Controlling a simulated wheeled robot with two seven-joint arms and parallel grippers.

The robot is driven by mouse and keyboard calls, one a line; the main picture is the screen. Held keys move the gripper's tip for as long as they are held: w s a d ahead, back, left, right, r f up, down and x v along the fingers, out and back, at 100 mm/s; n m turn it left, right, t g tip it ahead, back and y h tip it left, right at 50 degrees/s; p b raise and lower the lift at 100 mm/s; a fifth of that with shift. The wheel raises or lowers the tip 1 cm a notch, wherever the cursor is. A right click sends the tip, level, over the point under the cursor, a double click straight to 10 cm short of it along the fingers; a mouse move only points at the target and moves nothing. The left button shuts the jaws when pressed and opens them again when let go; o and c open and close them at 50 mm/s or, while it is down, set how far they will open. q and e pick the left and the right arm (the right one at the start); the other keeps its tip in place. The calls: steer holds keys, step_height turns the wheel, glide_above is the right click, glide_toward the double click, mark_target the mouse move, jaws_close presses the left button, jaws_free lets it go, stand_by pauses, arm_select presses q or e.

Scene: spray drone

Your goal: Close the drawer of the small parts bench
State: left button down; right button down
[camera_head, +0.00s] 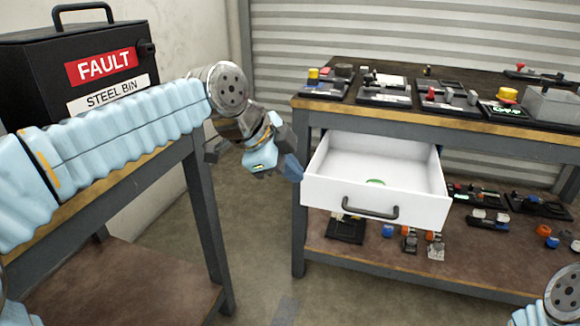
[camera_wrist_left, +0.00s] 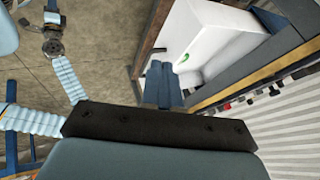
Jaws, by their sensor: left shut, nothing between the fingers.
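The white drawer (camera_head: 370,210) of the small parts bench (camera_head: 420,110) is pulled well out. It has a dark bar handle (camera_head: 363,212) on its front, and a small green item (camera_head: 375,182) lies inside. My left gripper (camera_head: 292,168) is shut and empty, just left of the drawer's left front corner; I cannot tell whether it touches. In the left wrist view, the blue fingers (camera_wrist_left: 164,85) are together beside the white drawer (camera_wrist_left: 215,50). My right gripper is not in view; only part of my right arm shows at the lower right corner.
A black steel bin (camera_head: 75,65) marked FAULT stands on another bench at the left. Switches and small parts cover the bench top, and more lie on its lower shelf (camera_head: 370,250). The floor between the two benches is clear.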

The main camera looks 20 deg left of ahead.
mark_target(313, 180)
arm_select(q)
steer(key=w+d+f, duration=0.1)
steer(key=w+f, duration=0.1)
steer(key=w+d+f, duration=0.1)
steer(key=w+f, duration=0.1)
steer(key=w+d+f, duration=0.1)
steer(key=w, duration=0.1)
steer(key=shift+f, duration=0.4)
steer(key=shift+w+a, duration=0.1)
steer(key=shift+w, duration=0.65)
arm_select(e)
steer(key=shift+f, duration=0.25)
